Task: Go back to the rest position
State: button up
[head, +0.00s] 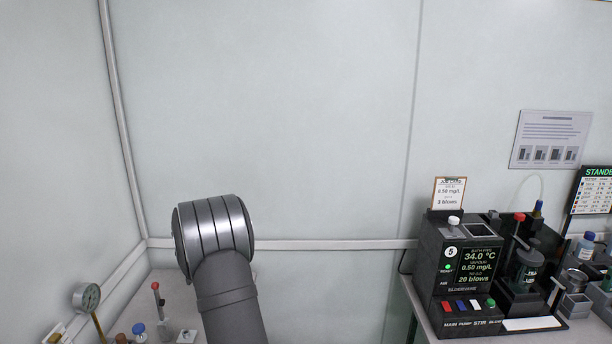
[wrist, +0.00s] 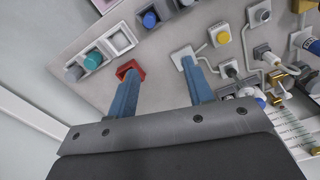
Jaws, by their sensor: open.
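My gripper (wrist: 159,66) shows in the wrist view, with its two blue fingers spread well apart and nothing between them. It is above a light grey work surface (wrist: 165,45). The left fingertip overlaps a red holder (wrist: 130,67) and the right one overlaps a pale fitting (wrist: 183,54); I cannot tell whether they touch. In the head view only my grey arm rises at the lower left, and the gripper itself is not visible there.
The wrist view shows caps in grey trays (wrist: 119,38), a yellow-topped part (wrist: 222,36) and several fittings at the right. In the head view, a black tester (head: 470,275) stands on the right bench, a dial gauge (head: 87,297) stands lower left, and the wall between is bare.

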jog(key=s+a, duration=0.3)
jog(key=s, duration=1.5)
jog(key=s+a+f, duration=0.2)
jog(key=a+f, duration=0.2)
jog(key=shift+s+a, duration=0.15)
jog(key=shift+s, duration=0.25)
jog(key=w+d+r, duration=0.2)
jog(key=d+r, duration=0.1)
jog(key=d, duration=0.2)
jog(key=w+d, duration=0.1)
jog(key=w, duration=1.4)
jog(key=shift+r, duration=0.45)
jog(key=shift+w, duration=0.1)
